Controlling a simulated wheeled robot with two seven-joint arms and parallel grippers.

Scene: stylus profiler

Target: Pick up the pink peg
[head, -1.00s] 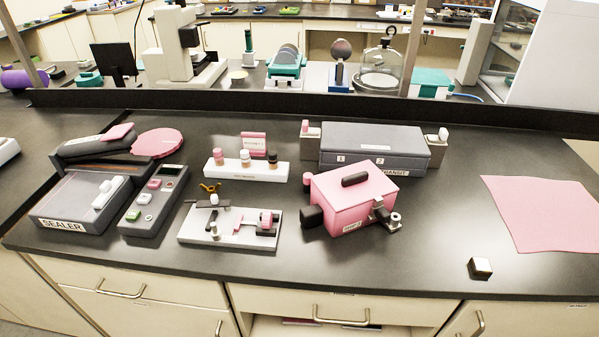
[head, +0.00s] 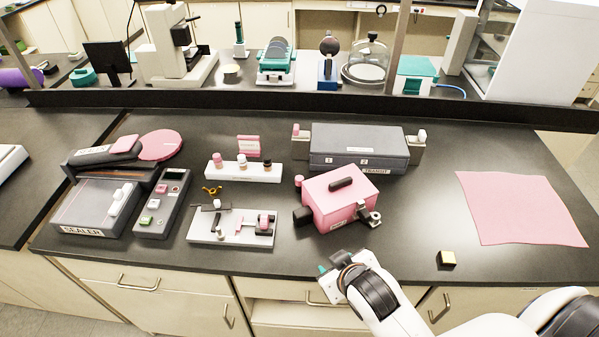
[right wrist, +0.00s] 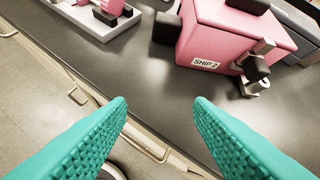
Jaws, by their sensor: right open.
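A pink-topped peg (head: 217,159) stands upright at the left end of a white rack (head: 243,174), beside a white-topped peg and a dark-topped peg. Other small pink cylinders show on the left side of the pink box (head: 350,200) and on the grey block left of the grey case. My right gripper (head: 326,270) is at the front edge of the bench, in front of the pink box and well away from the rack. Its teal fingers are apart and empty in the right wrist view (right wrist: 160,108). My left gripper is in neither view.
A white fixture plate (head: 205,236) with small parts lies in front of the rack. The grey sealer (head: 95,205) and a button box (head: 160,205) stand at left. The grey case (head: 357,145) is behind the pink box. A pink mat (head: 520,205) and a small block (head: 446,258) lie right.

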